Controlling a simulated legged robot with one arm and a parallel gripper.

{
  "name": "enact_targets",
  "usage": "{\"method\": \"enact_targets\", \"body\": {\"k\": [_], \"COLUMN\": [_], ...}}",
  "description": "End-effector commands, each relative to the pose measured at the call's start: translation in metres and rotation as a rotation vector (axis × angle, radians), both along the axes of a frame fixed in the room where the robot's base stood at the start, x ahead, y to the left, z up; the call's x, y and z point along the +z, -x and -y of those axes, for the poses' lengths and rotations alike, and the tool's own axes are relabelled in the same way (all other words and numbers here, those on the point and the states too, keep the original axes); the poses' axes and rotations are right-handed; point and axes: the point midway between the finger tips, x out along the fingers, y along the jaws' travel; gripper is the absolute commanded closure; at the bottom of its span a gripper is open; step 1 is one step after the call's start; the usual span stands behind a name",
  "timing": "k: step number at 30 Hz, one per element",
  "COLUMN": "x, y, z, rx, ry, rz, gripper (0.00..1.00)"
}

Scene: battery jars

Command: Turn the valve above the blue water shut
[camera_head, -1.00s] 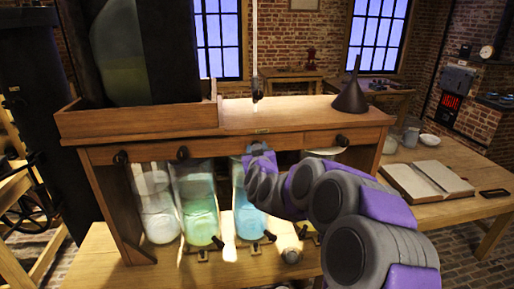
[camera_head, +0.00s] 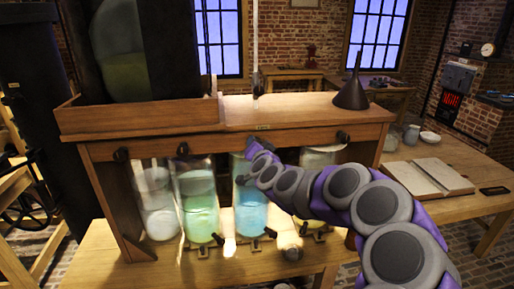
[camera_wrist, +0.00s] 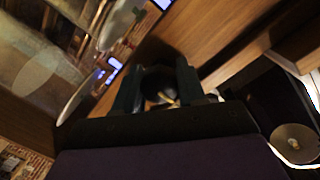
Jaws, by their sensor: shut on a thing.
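The jar of blue water (camera_head: 250,212) stands under the wooden bench's front rail, third from the left. My gripper (camera_head: 252,148) is at the rail right above that jar and covers the valve there in the head view. In the wrist view, the two dark fingers of my gripper (camera_wrist: 158,88) stand on either side of the dark round valve knob (camera_wrist: 160,82), shut on it. The angle of the valve cannot be made out.
Other dark valves sit on the rail at left (camera_head: 121,154), above the green jar (camera_head: 182,149), and at right (camera_head: 343,137). A green-water jar (camera_head: 200,210) stands close to the left. A funnel (camera_head: 351,92) and an open book (camera_head: 428,178) are to the right.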

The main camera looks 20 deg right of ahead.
Motion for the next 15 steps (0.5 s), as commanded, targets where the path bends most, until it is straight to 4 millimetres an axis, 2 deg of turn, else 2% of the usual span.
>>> {"method": "enact_targets", "body": {"k": [6,15], "x": [-0.0005,-0.0005], "y": [0.0002,0.0002], "z": [0.0007,0.0012], "rx": [-0.001,-0.002], "ry": [-0.083,-0.117], "rz": [0.023,0.032], "gripper": [0.9,0.91]}}
